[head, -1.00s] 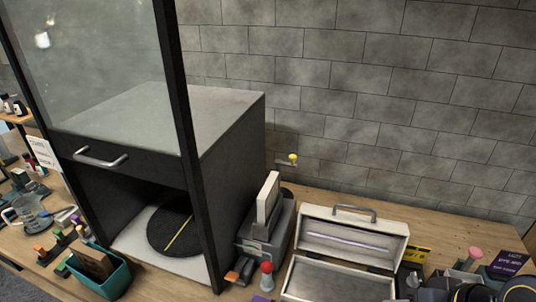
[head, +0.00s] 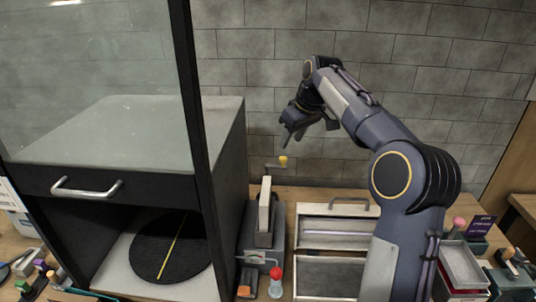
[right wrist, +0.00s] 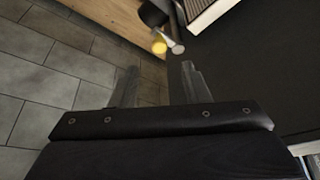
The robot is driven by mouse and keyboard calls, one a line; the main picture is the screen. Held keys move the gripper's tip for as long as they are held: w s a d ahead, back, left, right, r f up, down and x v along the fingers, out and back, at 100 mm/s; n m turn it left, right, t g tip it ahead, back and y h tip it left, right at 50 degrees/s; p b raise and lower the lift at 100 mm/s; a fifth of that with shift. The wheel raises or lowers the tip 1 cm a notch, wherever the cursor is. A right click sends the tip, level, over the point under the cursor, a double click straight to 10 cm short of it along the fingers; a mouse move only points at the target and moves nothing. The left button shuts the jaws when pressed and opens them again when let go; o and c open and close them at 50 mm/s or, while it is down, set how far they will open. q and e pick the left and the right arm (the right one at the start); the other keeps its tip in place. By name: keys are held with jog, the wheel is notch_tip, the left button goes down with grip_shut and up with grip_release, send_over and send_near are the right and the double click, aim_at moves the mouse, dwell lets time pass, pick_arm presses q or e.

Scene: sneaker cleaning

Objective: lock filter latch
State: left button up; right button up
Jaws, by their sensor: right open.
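A small lever with a yellow knob (head: 283,160), which looks like the filter latch, sticks out behind the grey filter housing (head: 257,255). A pale upright filter panel (head: 264,205) stands in the housing. My right gripper (head: 296,136) is open and empty, pointing down just above the yellow knob in the head view. In the right wrist view the two fingers (right wrist: 158,82) are apart, and the yellow knob (right wrist: 159,47) with its grey lever end shows beyond their tips, not between them. My left gripper is not in view.
A dark cabinet (head: 226,170) with a raised glass sash stands left of the housing, a round black turntable (head: 172,247) inside it. A red-knobbed lever (head: 275,275) stands in front. An open metal case (head: 322,262) is at right. A brick wall (head: 430,70) closes off the back.

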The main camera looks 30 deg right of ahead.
aim_at(283, 157)
jog(key=x, duration=0.7)
jog(key=shift+w+f, duration=0.1)
jog(key=shift+f, duration=0.1)
grip_shut()
